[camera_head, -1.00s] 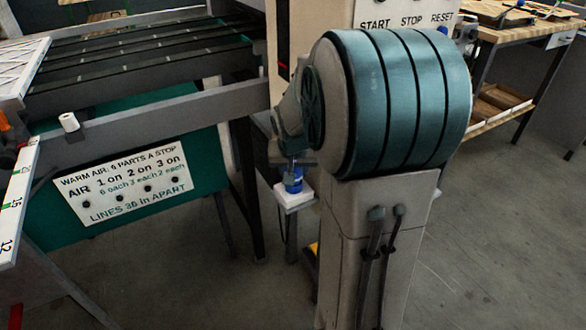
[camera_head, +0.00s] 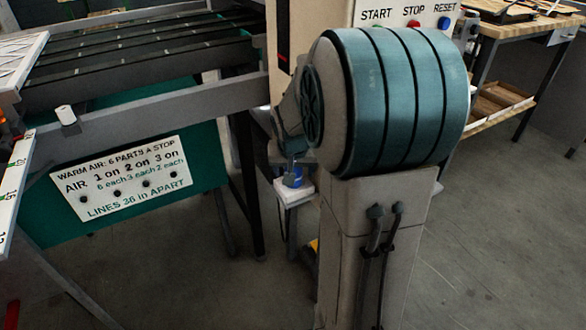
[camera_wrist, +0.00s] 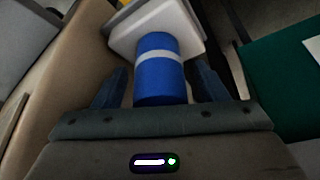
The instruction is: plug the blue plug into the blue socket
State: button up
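In the wrist view a blue cylinder with a pale band (camera_wrist: 160,75) stands between the two fingers of my gripper (camera_wrist: 160,82), its near end close to the palm. I cannot tell whether the fingers press on it. Its far end meets a white block (camera_wrist: 190,22). The band splits the blue into a near and a far part; I cannot make out whether these are plug and socket. In the head view my gripper (camera_head: 291,161) points down over the blue piece (camera_head: 293,178), directly above the white block (camera_head: 297,190). My arm hides part of this.
A panel marked START, STOP, RESET (camera_head: 410,14) stands behind my arm. A grey conveyor frame (camera_head: 170,107) with a green signboard (camera_head: 215,165) is at the left. A wooden workbench (camera_head: 520,25) is at the back right. The floor at right is clear.

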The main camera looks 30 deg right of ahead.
jog(key=p+v, duration=0.3)
jog(key=v, duration=1.1)
jog(key=shift+s+f, duration=0.1)
